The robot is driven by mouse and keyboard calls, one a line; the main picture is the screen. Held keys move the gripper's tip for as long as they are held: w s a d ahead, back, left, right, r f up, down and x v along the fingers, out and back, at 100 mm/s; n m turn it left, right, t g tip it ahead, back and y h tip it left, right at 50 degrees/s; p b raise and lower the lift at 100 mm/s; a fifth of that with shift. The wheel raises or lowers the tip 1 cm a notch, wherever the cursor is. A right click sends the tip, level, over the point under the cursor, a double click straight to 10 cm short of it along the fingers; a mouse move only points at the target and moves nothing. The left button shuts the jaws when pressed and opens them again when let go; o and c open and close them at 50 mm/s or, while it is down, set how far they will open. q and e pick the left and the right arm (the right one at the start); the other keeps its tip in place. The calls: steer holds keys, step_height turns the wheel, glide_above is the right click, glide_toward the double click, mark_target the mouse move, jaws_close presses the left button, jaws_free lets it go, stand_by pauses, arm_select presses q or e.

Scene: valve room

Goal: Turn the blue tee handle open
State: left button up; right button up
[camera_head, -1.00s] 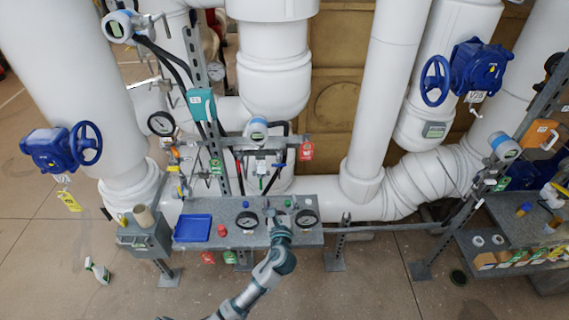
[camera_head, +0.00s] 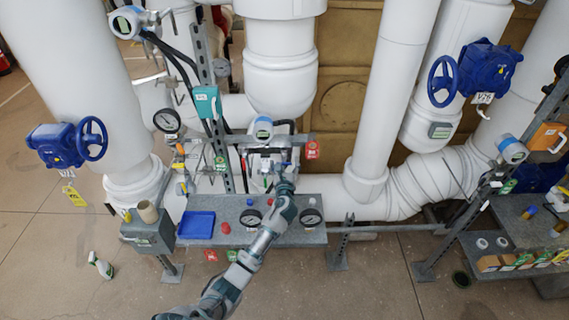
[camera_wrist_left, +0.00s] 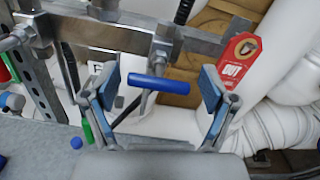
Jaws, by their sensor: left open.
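The blue tee handle (camera_wrist_left: 160,82) shows in the left wrist view as a short blue bar lying nearly level across the end of a stem. My left gripper (camera_wrist_left: 160,88) is open, with one finger on each side of the bar. Small gaps show between the bar's ends and the finger pads, so it does not look gripped. In the head view my left gripper (camera_head: 284,180) is at the pipe rack above the grey shelf, and the handle there is too small and covered to make out clearly. My right gripper is in neither view.
A red tag (camera_wrist_left: 237,58) hangs right of the fingers, near a metal rail (camera_wrist_left: 130,38). Below, the grey shelf (camera_head: 315,237) holds gauges (camera_head: 310,217) and a blue tray (camera_head: 197,225). Blue valves (camera_head: 68,144) stand on the pipes. Open floor lies in front.

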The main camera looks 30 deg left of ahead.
arm_select(q)
steer(key=shift+w+a, duration=0.2)
steer(key=shift+a, duration=0.1)
steer(key=shift+c, duration=0.3)
steer(key=c, duration=0.4)
steer(key=shift+d, duration=0.15)
steer(key=c, duration=0.7)
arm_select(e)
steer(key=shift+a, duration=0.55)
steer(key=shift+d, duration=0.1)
